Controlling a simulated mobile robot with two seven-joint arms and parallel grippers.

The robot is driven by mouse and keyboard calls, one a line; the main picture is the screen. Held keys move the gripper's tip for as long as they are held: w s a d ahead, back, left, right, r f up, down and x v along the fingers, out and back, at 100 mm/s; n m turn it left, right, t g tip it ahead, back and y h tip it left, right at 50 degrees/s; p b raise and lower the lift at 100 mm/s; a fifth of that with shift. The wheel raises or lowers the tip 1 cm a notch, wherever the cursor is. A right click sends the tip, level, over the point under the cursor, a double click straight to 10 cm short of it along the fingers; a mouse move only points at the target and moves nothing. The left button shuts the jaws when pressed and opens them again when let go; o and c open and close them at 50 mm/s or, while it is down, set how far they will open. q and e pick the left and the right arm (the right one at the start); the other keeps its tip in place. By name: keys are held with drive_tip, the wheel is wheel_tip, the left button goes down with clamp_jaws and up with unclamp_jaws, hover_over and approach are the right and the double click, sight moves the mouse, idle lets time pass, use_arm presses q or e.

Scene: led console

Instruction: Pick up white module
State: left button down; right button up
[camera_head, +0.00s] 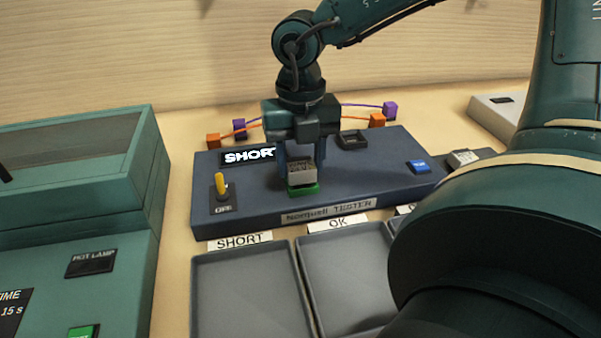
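A small white-grey module (302,174) sits on a green base (303,189) on top of the dark blue tester (375,187), near its front middle. My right gripper (302,162) points straight down over it, with one finger on each side of the module. Whether the fingers press on the module or stand just clear of it cannot be told. The gripper body hides the tester's surface behind and part of the display (248,156), which shows "SHOR". My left gripper is not in view.
Grey trays labelled SHORT (245,258) and OK (325,237) lie in front of the tester. A yellow switch (222,186) stands at OFF. A blue button (418,167) is at the right. Orange and purple blocks with wires stand behind. A green machine (75,200) fills the left.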

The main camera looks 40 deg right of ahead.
drive_tip(key=c, duration=0.6)
drive_tip(key=shift+r, duration=0.1)
